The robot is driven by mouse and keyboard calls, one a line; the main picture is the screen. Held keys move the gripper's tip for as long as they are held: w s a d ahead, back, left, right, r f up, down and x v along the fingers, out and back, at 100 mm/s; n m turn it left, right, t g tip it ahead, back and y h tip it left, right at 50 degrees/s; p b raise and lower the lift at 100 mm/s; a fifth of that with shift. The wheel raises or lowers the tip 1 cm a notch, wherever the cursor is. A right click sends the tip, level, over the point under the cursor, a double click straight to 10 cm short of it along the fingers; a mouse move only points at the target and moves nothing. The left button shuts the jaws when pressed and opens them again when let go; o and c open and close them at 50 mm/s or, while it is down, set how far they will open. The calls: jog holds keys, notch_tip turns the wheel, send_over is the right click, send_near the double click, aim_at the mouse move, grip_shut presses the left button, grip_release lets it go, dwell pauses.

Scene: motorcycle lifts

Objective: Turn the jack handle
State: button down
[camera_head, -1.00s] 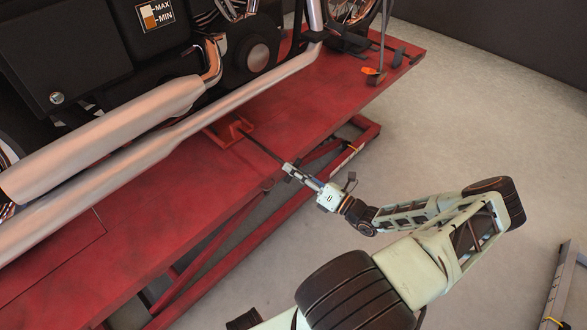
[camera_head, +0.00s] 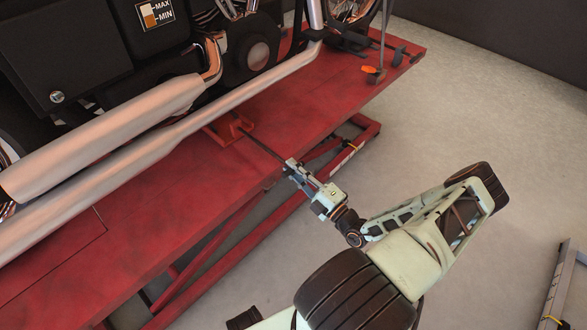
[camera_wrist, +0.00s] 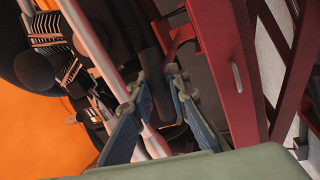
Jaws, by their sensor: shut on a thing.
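The jack handle (camera_head: 262,146) is a thin dark rod. It runs out from the red jack (camera_head: 228,129) on the lift platform, under the motorcycle's exhaust pipes, towards the platform's near edge. My gripper (camera_head: 291,167) is shut on the handle's outer end, just over that edge. In the wrist view, my gripper's two blue-grey fingers (camera_wrist: 155,86) stand either side of the dark handle, with part of the red jack (camera_wrist: 182,34) beyond. The fingers and the dark background hide the exact contact.
The motorcycle's silver exhaust pipes (camera_head: 115,130) run above the red lift platform (camera_head: 330,90). Crossed red lift legs (camera_head: 215,235) stand below its near edge. Grey floor (camera_head: 480,110) is open to the right. A metal frame (camera_head: 562,285) stands at the lower right.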

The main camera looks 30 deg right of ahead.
jog(key=shift+m+h, duration=0.4)
jog(key=shift+m, duration=1.4)
jog(key=shift+a, duration=0.1)
jog(key=c, duration=1.8)
grip_release()
jog(key=shift+s, duration=0.15)
jog(key=v, duration=0.7)
jog(key=shift+s, duration=0.15)
